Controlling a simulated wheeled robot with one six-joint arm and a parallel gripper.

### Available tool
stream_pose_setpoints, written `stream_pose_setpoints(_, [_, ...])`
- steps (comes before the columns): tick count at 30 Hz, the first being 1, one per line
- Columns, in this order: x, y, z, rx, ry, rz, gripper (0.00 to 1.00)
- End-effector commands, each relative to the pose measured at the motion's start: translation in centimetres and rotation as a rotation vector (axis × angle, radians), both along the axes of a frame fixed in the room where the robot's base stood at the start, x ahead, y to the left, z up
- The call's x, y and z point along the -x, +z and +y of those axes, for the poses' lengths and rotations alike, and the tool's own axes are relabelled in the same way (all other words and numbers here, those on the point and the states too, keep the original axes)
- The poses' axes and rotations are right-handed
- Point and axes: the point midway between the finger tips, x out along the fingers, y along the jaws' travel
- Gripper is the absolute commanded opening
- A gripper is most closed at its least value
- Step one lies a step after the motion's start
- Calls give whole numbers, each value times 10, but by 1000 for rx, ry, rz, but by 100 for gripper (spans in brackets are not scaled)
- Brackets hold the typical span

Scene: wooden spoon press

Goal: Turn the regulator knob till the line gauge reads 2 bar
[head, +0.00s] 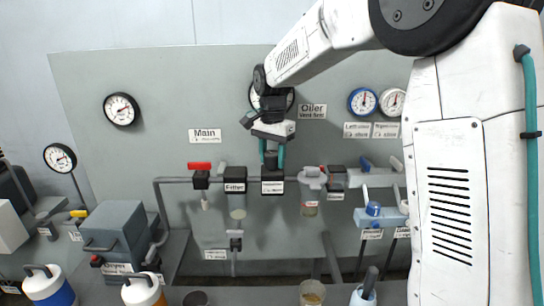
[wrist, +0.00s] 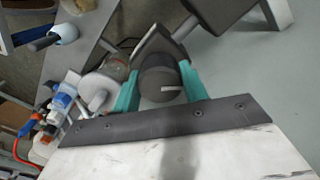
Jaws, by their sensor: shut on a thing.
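The regulator (head: 272,187) is a dark block on the pipe run of the grey panel in the head view. Its dark round knob (wrist: 158,76) shows in the wrist view, with a pale pointer line on it. My gripper (head: 271,158) comes down from above, its teal fingers on either side of the knob; in the wrist view the gripper (wrist: 160,90) is shut on it. In the head view my arm hides the knob. A round gauge (head: 289,100) above the regulator, likely the line gauge, is mostly covered by my wrist, so I cannot read it.
A red-handled Main valve (head: 199,166) and the filter (head: 235,180) are left of the regulator. The oiler (head: 311,180) is close on its right. Blue-rimmed (head: 363,101) and white (head: 392,102) gauges hang further right. Bottles and cups stand along the bench below.

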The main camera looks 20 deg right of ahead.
Motion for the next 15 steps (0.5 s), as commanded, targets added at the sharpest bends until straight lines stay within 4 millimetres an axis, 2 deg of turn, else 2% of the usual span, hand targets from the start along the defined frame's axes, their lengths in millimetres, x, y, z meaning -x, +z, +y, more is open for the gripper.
stream_pose_setpoints(15, [0, 0, 0, 1, 490, -2, 20])
